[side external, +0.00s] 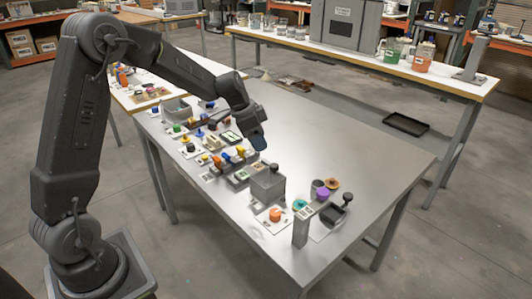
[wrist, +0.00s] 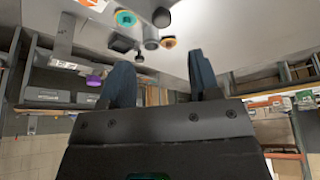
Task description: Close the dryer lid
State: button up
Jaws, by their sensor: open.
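My gripper (side external: 257,141) is above the middle of the metal table (side external: 340,150), apart from the things on it. In the wrist view its two dark blue fingers (wrist: 162,78) stand wide apart with nothing between them. A grey box (side external: 267,187) stands on the table, below my gripper in the picture, with a black knob (side external: 273,169) at its top. It may be the dryer, but I cannot tell for sure, nor how its lid stands.
Near the box are an orange knob (side external: 275,215), an upright grey block (side external: 301,229), a purple piece (side external: 322,193) and a black knob (side external: 348,198). Several small coloured parts crowd the table's left side. Its right side is clear. A black tray (side external: 406,124) lies beyond the table.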

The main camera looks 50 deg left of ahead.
jog(key=shift+v, duration=1.9)
jog(key=s+d+r+n+y, duration=0.1)
jog(key=s+d+r+n, duration=0.1)
jog(key=s+d+r, duration=0.4)
jog(key=s+d+r+n, duration=0.1)
jog(key=s+d+r, duration=0.25)
jog(key=s, duration=0.35)
jog(key=s+d+f+n+t+y, duration=0.1)
jog(key=s+d+n, duration=0.2)
jog(key=s, duration=1.1)
jog(key=shift+n+t+y, duration=0.3)
jog(key=shift+n+t, duration=0.1)
jog(key=shift+d+f, duration=0.1)
jog(key=shift+f, duration=0.05)
